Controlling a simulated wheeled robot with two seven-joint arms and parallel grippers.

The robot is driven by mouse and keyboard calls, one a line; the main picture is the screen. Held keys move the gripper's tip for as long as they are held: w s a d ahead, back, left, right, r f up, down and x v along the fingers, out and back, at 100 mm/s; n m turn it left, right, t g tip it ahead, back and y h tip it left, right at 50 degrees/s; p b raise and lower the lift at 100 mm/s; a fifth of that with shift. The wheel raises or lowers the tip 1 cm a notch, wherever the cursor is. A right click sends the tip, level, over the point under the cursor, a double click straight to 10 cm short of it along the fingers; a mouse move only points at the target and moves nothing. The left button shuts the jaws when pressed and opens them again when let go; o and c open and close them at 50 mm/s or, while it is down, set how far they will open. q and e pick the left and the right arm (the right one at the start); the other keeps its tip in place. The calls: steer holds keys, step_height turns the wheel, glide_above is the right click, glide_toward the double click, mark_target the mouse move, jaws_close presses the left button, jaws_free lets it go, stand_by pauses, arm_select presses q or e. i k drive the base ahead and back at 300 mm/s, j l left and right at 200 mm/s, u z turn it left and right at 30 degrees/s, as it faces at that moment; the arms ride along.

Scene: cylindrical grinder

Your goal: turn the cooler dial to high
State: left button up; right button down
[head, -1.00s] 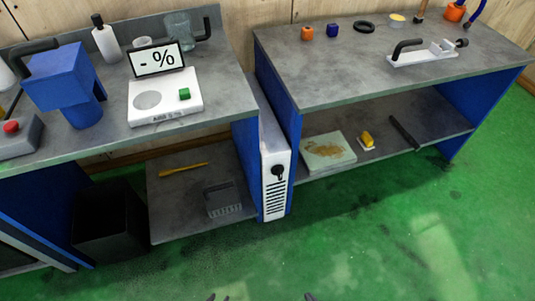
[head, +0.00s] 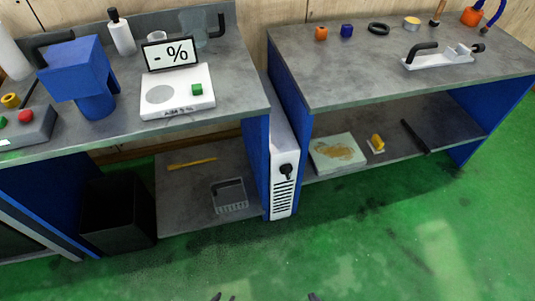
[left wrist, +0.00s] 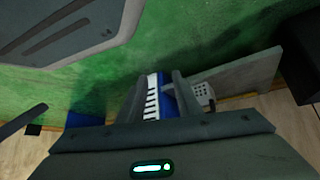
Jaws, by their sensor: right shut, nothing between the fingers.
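The cooler (head: 283,200) is a narrow white upright unit with dark vent slots, standing in the gap between the two benches. Its black dial (head: 287,171) is on the upper front, above the slots; its setting is too small to read. My left gripper (head: 222,297) shows only as fingertips at the bottom edge of the head view, well short of the cooler. In the left wrist view its fingers (left wrist: 160,78) are apart and empty, with the slotted white cooler front (left wrist: 152,100) beyond them. My right gripper (head: 314,297) shows only its tip at the bottom edge, shut and away from the cooler.
Blue bench panels flank the cooler closely. The left bench carries a scale (head: 177,105) and a blue device (head: 80,75); a black bin (head: 118,215) stands below. The right bench's lower shelf holds a stained board (head: 337,153). The green floor before the cooler is clear.

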mark_target(286, 169)
steer(key=l, duration=1.3)
steer(key=i+l, duration=0.1)
steer(key=l, duration=1.25)
